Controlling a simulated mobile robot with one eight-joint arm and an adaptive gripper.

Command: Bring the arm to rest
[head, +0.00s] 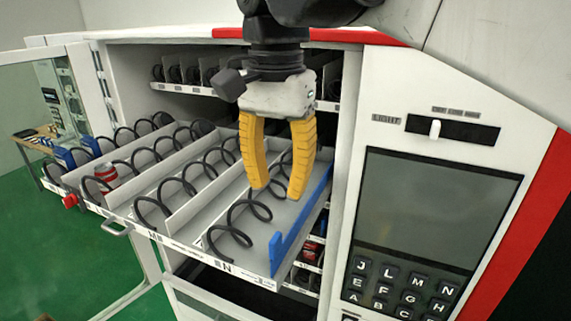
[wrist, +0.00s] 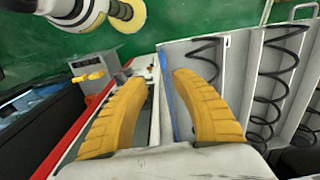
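My gripper (head: 277,190) has two yellow fingers and hangs over the right lane of the pulled-out vending tray (head: 178,228). Its fingers are spread apart with nothing between them. In the head view the fingertips appear near the blue strip (head: 300,222) on the tray's right side; I cannot tell how far above the tray they are. In the wrist view my gripper (wrist: 160,82) also shows open and empty, with the blue strip between the fingers and the tray lanes to the right.
The vending machine's keypad panel (head: 405,285) stands to the right. The glass door (head: 50,110) is open at the left. A red and white can (head: 106,176) sits in a left lane. Black coils (head: 236,222) line the lanes. Green floor (head: 110,265) shows at lower left.

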